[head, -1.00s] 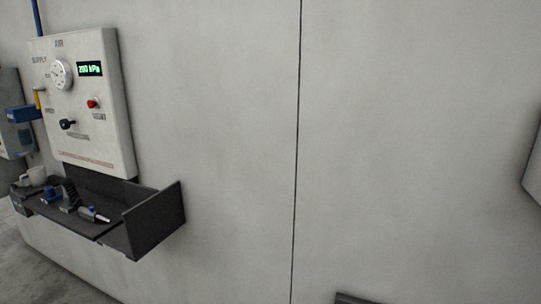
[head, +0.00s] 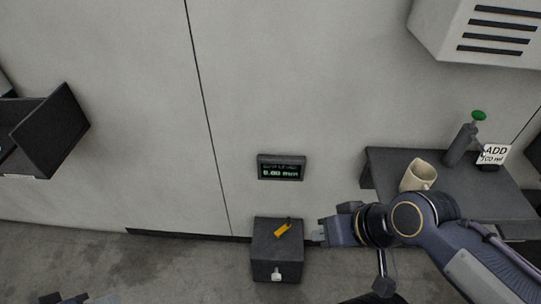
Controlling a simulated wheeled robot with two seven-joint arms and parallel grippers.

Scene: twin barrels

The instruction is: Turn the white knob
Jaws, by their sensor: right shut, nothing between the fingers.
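A small white knob (head: 276,274) sits on the front face of a dark grey box (head: 263,257) low against the wall. An orange pointer-like piece (head: 283,229) with a dark tip is on the box's top. My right gripper (head: 319,236) is shut and empty, just right of the box's upper right edge, above and to the right of the knob; I cannot tell whether it touches the box. Part of what looks like my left gripper (head: 88,299) shows at the bottom left edge; its jaws are mostly cut off.
A display (head: 281,168) above the box reads 0.00 mm. A slotted white housing (head: 480,35) hangs above. Floor left of the box is clear.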

